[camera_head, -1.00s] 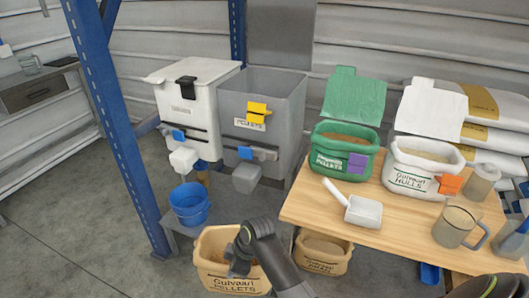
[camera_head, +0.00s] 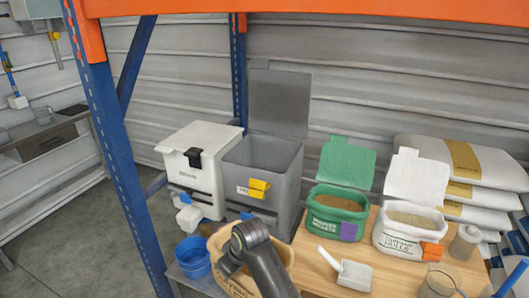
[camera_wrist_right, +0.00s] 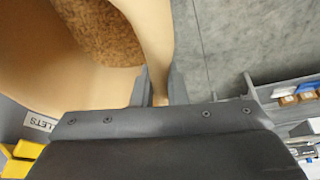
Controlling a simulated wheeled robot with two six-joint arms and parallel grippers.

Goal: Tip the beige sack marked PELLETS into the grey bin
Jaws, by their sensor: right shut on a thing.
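The beige sack (camera_head: 283,248) marked PELLETS hangs in my right gripper (camera_head: 230,265), low in the head view and in front of the grey bin (camera_head: 283,168). My arm covers much of the sack. In the right wrist view the fingers (camera_wrist_right: 160,85) are shut on the rim of the sack (camera_wrist_right: 115,90), and brown pellets (camera_wrist_right: 100,35) lie inside it. The grey bin is open, its lid (camera_head: 278,105) standing up at the back, with a yellow clip (camera_head: 259,186) on its front. My left gripper is not in view.
A closed white bin (camera_head: 205,150) stands left of the grey bin. A blue bucket (camera_head: 192,255) is at lower left. The wooden table (camera_head: 312,272) on the right holds a green sack (camera_head: 335,212), a white sack (camera_head: 405,232) and a scoop (camera_head: 352,274). A blue rack post (camera_head: 112,140) stands at left.

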